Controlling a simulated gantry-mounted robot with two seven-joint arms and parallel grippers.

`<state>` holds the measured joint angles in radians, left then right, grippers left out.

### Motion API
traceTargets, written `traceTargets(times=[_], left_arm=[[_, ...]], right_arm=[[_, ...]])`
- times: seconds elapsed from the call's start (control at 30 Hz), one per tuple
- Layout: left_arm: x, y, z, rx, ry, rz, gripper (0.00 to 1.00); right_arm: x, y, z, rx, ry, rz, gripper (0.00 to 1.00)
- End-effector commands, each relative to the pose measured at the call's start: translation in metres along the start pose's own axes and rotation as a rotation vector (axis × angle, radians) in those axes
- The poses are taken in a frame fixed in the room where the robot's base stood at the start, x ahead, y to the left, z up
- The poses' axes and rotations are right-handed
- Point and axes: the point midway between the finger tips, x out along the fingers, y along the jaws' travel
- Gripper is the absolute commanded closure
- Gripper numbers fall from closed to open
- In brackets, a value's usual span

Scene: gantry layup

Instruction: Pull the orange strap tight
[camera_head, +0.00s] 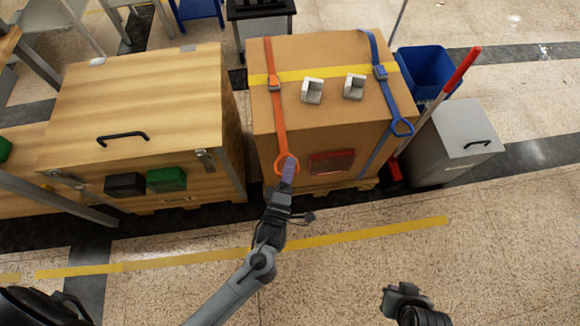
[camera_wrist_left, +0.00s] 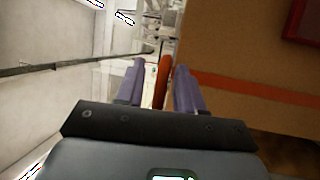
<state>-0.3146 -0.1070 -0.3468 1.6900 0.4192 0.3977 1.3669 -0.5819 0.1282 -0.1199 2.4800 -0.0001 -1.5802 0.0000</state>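The orange strap (camera_head: 277,105) runs over the top of a large cardboard box (camera_head: 320,52) and down its front, through a buckle (camera_head: 274,84). It ends in an orange ring (camera_head: 277,165) near the front face. My left gripper (camera_head: 289,168) is at this ring and hides part of it. In the left wrist view, orange (camera_wrist_left: 162,80) shows between the two purple fingers of my left gripper (camera_wrist_left: 159,78), with gaps beside it, so the fingers look open around it. My right gripper (camera_head: 401,292) is low at the right, away from the box; its fingers are unclear.
A blue strap (camera_head: 388,93) with a ring crosses the box's right side. Two grey corner pieces (camera_head: 313,91) sit on top. A wooden crate (camera_head: 150,90) stands left; a blue bin (camera_head: 428,67), grey bin (camera_head: 455,145) and red-handled tool (camera_head: 461,70) stand right. The floor in front is clear.

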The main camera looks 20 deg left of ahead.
Motion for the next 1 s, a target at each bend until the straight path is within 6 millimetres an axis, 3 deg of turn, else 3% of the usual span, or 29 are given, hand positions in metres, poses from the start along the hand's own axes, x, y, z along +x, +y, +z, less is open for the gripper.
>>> traceTargets(times=[0.37, 0.4, 0.63, 1.0], left_arm=[[0.0060, 0.0003, -0.0003, 0.000, 0.000, 0.000, 0.63], [0.0060, 0.0002, -0.0002, 0.000, 0.000, 0.000, 0.65], [0.0060, 0.0009, -0.0001, 0.000, 0.000, 0.002, 1.00], [0.0046, 0.0065, 0.0015, -0.005, 0.000, 0.007, 1.00]], right_arm=[[0.0011, -0.0018, -0.0008, 0.008, 0.003, -0.006, 1.00], [0.0010, -0.0020, -0.0010, 0.009, 0.003, -0.007, 1.00], [0.0009, -0.0025, -0.0014, 0.011, 0.004, -0.008, 1.00], [-0.0058, -0.0017, -0.0033, 0.008, 0.003, -0.006, 1.00]])
